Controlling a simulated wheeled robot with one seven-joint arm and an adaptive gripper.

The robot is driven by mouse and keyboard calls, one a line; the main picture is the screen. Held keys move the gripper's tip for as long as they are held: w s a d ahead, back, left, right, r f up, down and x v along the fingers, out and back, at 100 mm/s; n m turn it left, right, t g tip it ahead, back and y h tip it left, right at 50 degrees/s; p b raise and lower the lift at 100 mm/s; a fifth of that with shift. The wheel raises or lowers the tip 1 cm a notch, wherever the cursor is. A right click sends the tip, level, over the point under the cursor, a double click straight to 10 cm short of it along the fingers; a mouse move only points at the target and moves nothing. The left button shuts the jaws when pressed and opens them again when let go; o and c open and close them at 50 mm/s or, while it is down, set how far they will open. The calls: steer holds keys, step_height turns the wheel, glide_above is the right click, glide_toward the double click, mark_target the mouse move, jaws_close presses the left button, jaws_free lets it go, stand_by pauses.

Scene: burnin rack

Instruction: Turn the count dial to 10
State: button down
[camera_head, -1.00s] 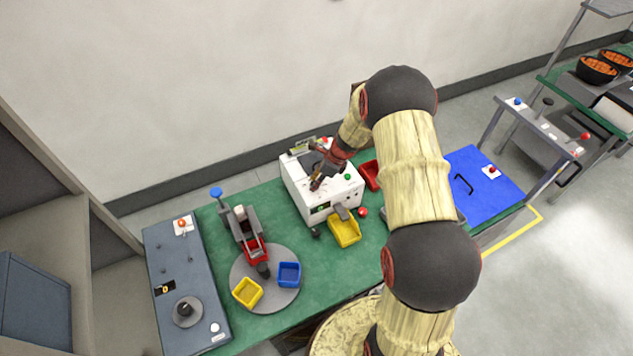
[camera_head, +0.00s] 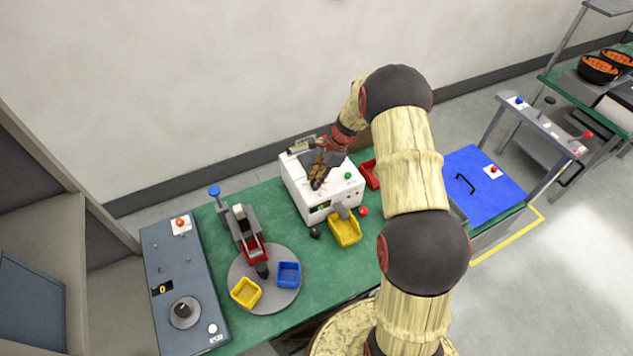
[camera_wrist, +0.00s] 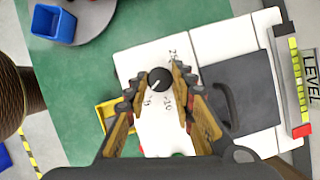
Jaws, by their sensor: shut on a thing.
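The count dial (camera_wrist: 161,79) is a round black knob with a white pointer line, on the white top of the machine (camera_head: 293,184). In the wrist view the numbers 25, 10 and one that looks like 5 are printed around it. The pointer line slants to the lower left in that view, nearer the 5 than the 10. My gripper (camera_wrist: 159,84) has its fingers on both sides of the dial and is shut on it. In the head view my gripper (camera_head: 318,178) stands over the machine's top and hides the dial.
A yellow bin (camera_head: 345,229) stands in front of the machine and a red bin (camera_head: 369,173) to its right. A level gauge (camera_wrist: 296,85) and a dark lid with a handle (camera_wrist: 240,90) are beside the dial. A turntable with bins (camera_head: 258,304) is at left.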

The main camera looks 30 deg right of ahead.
steer(key=n, duration=0.2)
steer(key=n+g+b, duration=0.2)
steer(key=n, duration=0.1)
steer(key=shift+w+f+n, duration=0.1)
steer(key=shift+w+n, duration=0.15)
steer(key=shift+n, duration=0.05)
steer(key=n+g, duration=0.1)
steer(key=n, duration=0.2)
steer(key=n+g+h+b, duration=0.1)
steer(key=n, duration=0.2)
steer(key=shift+w+a, duration=0.1)
steer(key=shift+w, duration=0.05)
steer(key=c, duration=1.6)
jaws_free()
steer(key=shift+o, duration=0.5)
steer(key=v, duration=1.2)
steer(key=shift+w, duration=0.15)
